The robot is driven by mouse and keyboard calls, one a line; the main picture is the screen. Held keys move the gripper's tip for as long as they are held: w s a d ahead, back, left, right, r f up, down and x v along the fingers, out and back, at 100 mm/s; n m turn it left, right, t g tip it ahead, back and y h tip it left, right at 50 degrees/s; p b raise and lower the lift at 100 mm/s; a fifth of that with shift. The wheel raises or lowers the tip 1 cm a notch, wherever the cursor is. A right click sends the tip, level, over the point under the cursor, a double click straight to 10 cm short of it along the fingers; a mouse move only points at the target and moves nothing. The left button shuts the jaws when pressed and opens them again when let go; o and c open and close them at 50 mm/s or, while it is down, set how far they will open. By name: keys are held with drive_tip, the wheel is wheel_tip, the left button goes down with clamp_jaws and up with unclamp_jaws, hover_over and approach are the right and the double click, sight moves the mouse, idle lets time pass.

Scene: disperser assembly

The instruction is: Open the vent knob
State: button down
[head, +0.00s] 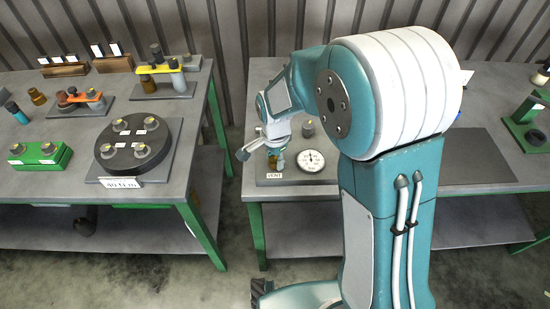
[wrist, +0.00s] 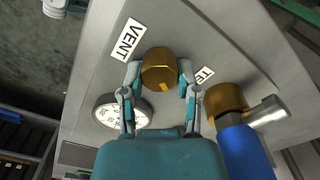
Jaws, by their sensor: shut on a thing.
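The vent knob is a brass-coloured, faceted knob (wrist: 158,62) beside a white VENT label (wrist: 125,40) on a grey plate. In the wrist view, my gripper (wrist: 160,78) has one finger on each side of the knob and is shut on it. A small yellow mark shows on the knob's lower face. In the head view, my gripper (head: 272,150) reaches down at the plate's left part, just behind the VENT label (head: 275,175). The knob is mostly hidden there by my gripper.
A round white gauge (head: 310,160) sits right of the VENT label. In the wrist view, a brass fitting (wrist: 226,102) with a blue part and a grey cylinder stands close right of my gripper. The left table (head: 60,185) holds several parts; a gap separates the tables.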

drive_tip(key=shift+n, duration=0.3)
drive_tip(key=n, duration=0.4)
drive_tip(key=shift+w+a+n, duration=0.1)
drive_tip(key=shift+n, duration=0.2)
drive_tip(key=n, duration=0.5)
drive_tip(key=shift+a, duration=0.1)
drive_tip(key=n, duration=0.5)
drive_tip(key=shift+n, duration=0.4)
drive_tip(key=n, duration=0.5)
drive_tip(key=shift+a+n, duration=0.1)
drive_tip(key=shift+n, duration=0.2)
drive_tip(key=shift+r, duration=0.1)
drive_tip(key=shift+c, duration=1.6)
unclamp_jaws()
